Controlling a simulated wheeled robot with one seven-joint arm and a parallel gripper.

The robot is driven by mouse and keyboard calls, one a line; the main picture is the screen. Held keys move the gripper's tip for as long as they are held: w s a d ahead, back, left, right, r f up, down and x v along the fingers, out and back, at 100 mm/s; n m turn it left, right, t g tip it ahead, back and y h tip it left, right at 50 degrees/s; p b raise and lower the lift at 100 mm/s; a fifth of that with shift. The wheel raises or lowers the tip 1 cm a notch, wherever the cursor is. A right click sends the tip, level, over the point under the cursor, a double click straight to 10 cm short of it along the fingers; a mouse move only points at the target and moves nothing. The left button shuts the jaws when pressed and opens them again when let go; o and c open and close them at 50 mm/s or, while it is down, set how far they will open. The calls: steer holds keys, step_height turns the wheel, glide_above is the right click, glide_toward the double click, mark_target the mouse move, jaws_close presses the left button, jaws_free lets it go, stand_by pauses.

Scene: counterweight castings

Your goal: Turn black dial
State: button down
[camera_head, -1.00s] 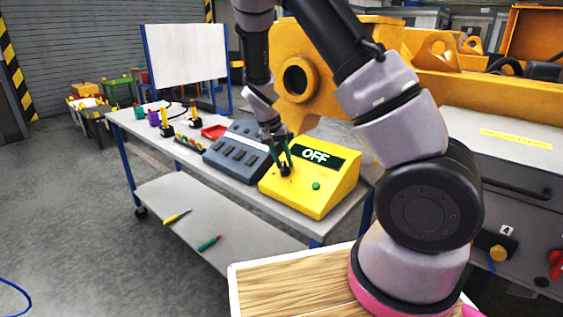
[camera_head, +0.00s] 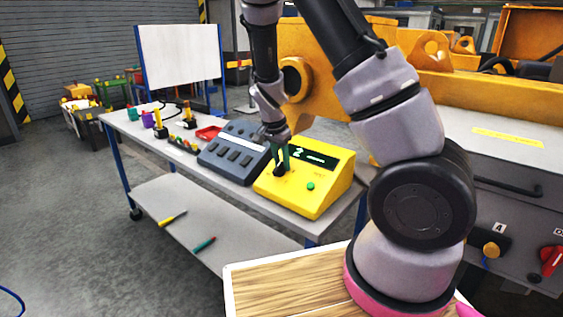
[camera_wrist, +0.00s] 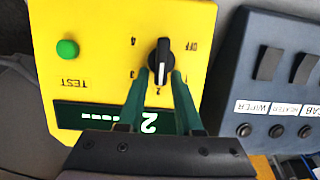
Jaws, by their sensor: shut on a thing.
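The black dial (camera_wrist: 161,58) is on the face of a yellow control box (camera_head: 323,193), with OFF and number marks around it. In the wrist view it appears upside down, its ridge and white line running nearly up and down the picture. The box's dark display (camera_head: 313,154) shows a green-white 2, also seen in the wrist view (camera_wrist: 148,122). My gripper (camera_wrist: 162,76) has its green fingers on either side of the dial, shut on it. In the head view the fingers (camera_head: 281,165) reach down to the dial (camera_head: 280,170) and partly hide it.
A green TEST button (camera_wrist: 67,48) is on the same face. A dark grey switch box (camera_head: 233,152) stands close beside the yellow box on the table. A red tray (camera_head: 208,133) and small coloured items lie further left on the tabletop.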

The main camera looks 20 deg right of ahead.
mark_target(276, 168)
steer(key=shift+s+a+f, duration=0.15)
steer(key=shift+s+f, duration=0.1)
steer(key=shift+s, duration=0.1)
steer(key=c, duration=0.8)
jaws_free()
steer(key=shift+c, duration=0.2)
steer(key=shift+w+r, duration=0.1)
steer(key=shift+w, duration=0.05)
steer(key=shift+r, duration=0.1)
steer(key=shift+a+r, duration=0.1)
steer(key=shift+r, duration=0.2)
steer(key=v, duration=1)
